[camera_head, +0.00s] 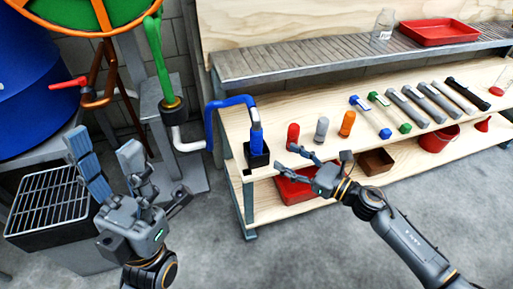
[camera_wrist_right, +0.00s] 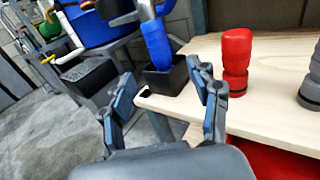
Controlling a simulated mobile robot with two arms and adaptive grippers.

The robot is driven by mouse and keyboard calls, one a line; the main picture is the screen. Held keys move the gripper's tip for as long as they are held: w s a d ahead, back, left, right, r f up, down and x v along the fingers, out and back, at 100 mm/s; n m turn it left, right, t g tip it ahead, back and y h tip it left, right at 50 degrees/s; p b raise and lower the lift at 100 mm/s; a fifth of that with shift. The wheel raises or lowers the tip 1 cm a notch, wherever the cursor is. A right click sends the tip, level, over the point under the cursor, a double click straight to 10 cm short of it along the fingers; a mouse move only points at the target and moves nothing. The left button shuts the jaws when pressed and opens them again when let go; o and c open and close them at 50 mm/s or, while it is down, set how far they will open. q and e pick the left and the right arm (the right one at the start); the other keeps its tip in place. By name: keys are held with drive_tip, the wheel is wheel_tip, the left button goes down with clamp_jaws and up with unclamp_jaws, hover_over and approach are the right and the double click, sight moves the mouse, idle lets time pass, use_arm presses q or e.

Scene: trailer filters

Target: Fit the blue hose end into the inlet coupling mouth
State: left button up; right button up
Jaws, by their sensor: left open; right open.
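The blue hose end (camera_head: 256,138) stands upright in a black holder (camera_head: 258,160) at the left front corner of the wooden bench. The blue hose (camera_head: 229,101) arcs from it to the left and down to a white pipe. In the right wrist view the blue hose end (camera_wrist_right: 157,45) is ahead, beyond the fingertips. My right gripper (camera_head: 287,158) is open and empty, just right of the holder. My left gripper (camera_head: 103,147) is open and empty at the lower left. A black coupling (camera_head: 172,104) sits below the green hose; I cannot tell whether it is the inlet coupling.
Red (camera_head: 293,133), grey (camera_head: 321,129) and orange (camera_head: 347,123) capped pieces stand right of the holder. Several filter tubes (camera_head: 408,108) lie farther right. A red bin (camera_head: 292,190) is on the lower shelf. A black wire-grid tray (camera_head: 48,199) is beside my left gripper.

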sight(262, 142)
drive_tip(key=x, duration=0.5)
drive_tip(key=shift+w+a, duration=0.15)
drive_tip(key=shift+w, duration=0.05)
drive_tip(key=x, duration=0.2)
drive_tip(key=b+x, duration=0.1)
drive_tip(key=x, duration=0.2)
drive_tip(key=shift+w+a+r, duration=0.1)
drive_tip(key=shift+a+r, duration=0.1)
drive_tip(key=shift+a, duration=0.15)
clamp_jaws()
drive_tip(key=shift+r, duration=0.1)
